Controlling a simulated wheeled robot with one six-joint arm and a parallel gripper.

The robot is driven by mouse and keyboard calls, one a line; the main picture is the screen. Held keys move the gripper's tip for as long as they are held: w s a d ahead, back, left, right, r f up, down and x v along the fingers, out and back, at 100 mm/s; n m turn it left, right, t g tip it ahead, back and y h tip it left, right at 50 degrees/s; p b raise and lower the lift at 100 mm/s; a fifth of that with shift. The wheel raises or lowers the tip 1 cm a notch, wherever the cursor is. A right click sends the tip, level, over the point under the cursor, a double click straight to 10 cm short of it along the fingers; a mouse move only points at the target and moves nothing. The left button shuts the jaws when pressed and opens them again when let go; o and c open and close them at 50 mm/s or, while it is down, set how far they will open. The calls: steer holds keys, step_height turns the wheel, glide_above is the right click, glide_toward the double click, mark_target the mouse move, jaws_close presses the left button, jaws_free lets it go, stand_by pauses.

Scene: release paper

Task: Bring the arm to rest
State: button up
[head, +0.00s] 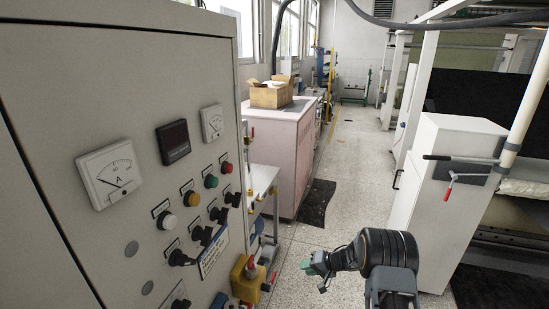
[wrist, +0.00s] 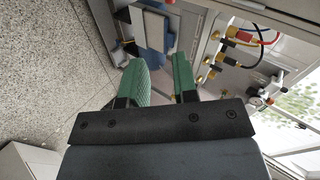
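My arm reaches up from the bottom of the head view, with its dark wrist bent over to the left. My gripper (head: 309,267) is at its left end, over the speckled floor, between the control cabinet and the white machine. In the wrist view my gripper (wrist: 162,72) shows two green fingers standing apart with a gap between them. It is open and nothing is between the fingers. It appears apart from the things around it.
The grey control cabinet (head: 60,160) with gauges, buttons and knobs fills the left. A cardboard box (head: 271,95) sits on a pinkish cabinet (head: 277,155). The floor aisle (head: 355,170) between is open.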

steer(key=w+d+f+n+t+h, duration=0.1)
steer(key=w+d+n+t+h, duration=0.15)
steer(key=d+h, duration=0.5)
steer(key=s+d+r+g+h, duration=0.2)
steer(key=s+d+r+h, duration=0.35)
steer(key=s+r, duration=0.35)
steer(key=s+a+r+y, duration=0.1)
steer(key=s+a+r, duration=0.4)
steer(key=s+r, duration=0.4)
steer(key=s+a+r+y, duration=0.2)
steer(key=s+a+r, duration=0.3)
steer(key=s+r, duration=0.4)
steer(key=s, duration=0.5)
steer(key=shift+a+r, duration=0.25)
